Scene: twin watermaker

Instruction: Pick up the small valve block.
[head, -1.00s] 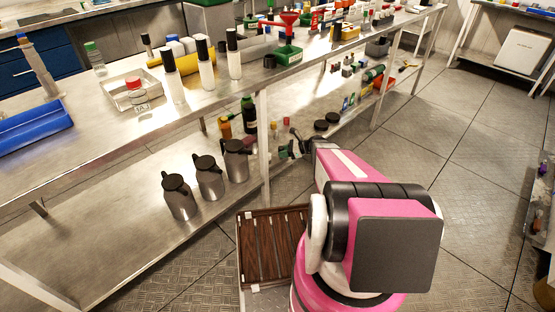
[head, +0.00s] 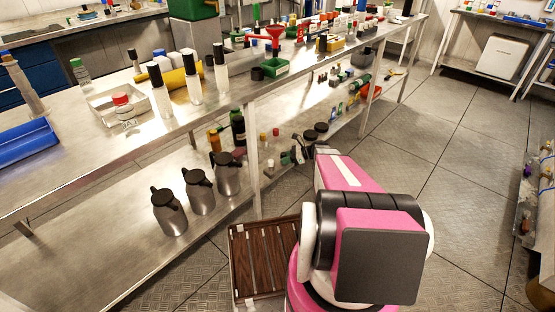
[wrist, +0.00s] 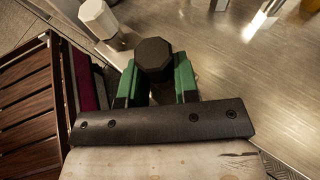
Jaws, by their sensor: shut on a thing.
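My gripper (wrist: 158,84) shows in the wrist view with two green fingers, shut on a dark block with a many-sided top, which I take to be the small valve block (wrist: 153,54). The block stands between the fingers, and its lower part is hidden by them and by the dark gripper bar. In the head view my gripper (head: 293,155) is small and dark beside the lower shelf of the bench, past the pink arm. The block cannot be made out clearly there.
The steel lower shelf (head: 120,215) holds several dark-lidded jugs (head: 198,190) left of my gripper and dark bottles near the bench leg (head: 253,165). A pale many-sided piece (wrist: 98,18) lies close by in the wrist view. A brown slatted tray (head: 262,262) sits before my arm.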

